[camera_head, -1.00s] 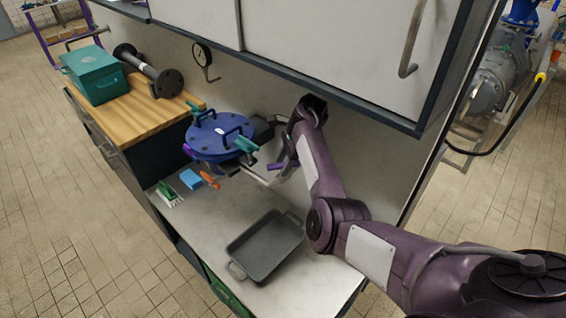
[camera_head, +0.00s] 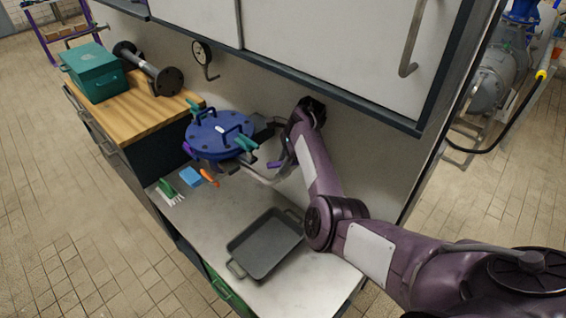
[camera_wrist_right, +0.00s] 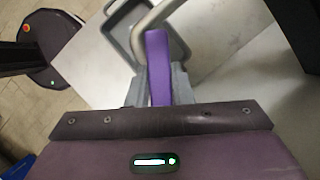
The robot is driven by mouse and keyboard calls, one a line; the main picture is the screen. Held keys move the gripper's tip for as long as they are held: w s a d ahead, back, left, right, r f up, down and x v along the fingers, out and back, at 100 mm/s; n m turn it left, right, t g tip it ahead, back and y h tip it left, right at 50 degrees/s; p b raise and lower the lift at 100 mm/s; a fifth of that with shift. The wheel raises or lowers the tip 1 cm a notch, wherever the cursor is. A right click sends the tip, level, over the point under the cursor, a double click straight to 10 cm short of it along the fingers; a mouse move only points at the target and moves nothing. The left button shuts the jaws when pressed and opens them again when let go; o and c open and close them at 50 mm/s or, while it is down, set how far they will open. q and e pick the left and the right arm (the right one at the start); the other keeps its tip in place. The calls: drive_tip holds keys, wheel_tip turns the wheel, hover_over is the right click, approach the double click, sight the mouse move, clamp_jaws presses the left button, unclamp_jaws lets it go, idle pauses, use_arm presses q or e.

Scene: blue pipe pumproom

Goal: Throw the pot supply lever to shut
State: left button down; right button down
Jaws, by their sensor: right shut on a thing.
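The pot (camera_head: 214,134) is a round blue vessel with a bolted lid, dark handles and teal clamps, on the metal counter by the wall. A bent grey pipe (camera_head: 262,179) runs from its right side. A purple lever (camera_head: 274,163) shows at that pipe; I take it as the pot supply lever. In the right wrist view the purple lever (camera_wrist_right: 157,65) stands between the grey fingers of my right gripper (camera_wrist_right: 168,88), which is shut on it. In the head view the right gripper (camera_head: 285,155) is right of the pot, its fingers partly hidden. My left gripper is not in view.
A grey tray (camera_head: 265,244) lies on the counter in front. A blue block (camera_head: 191,177), a green brush (camera_head: 167,188) and an orange piece (camera_head: 209,177) are near the pot. A wall cabinet (camera_head: 330,50) overhangs the counter. A teal box (camera_head: 93,72) stands on the wooden top.

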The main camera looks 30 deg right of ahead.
drive_tip(key=m+t+p, duration=0.1)
drive_tip(key=m+p, duration=0.1)
drive_tip(key=m, duration=0.1)
drive_tip(key=shift+r+p, duration=0.2)
drive_tip(key=shift+p, duration=0.2)
drive_tip(key=m+t+h+p, duration=0.1)
drive_tip(key=m, duration=0.1)
drive_tip(key=shift+f+m, duration=0.1)
drive_tip(key=shift+m, duration=0.3)
drive_tip(key=shift+f+m+t+h, duration=0.1)
drive_tip(key=shift+m+t+h, duration=0.25)
drive_tip(key=shift+m, duration=0.85)
drive_tip(key=shift+m+h+b, duration=0.55)
drive_tip(key=shift+m+h, duration=0.1)
drive_tip(key=shift+m, duration=0.75)
drive_tip(key=c, duration=1.3)
unclamp_jaws()
drive_tip(key=shift+t, duration=0.25)
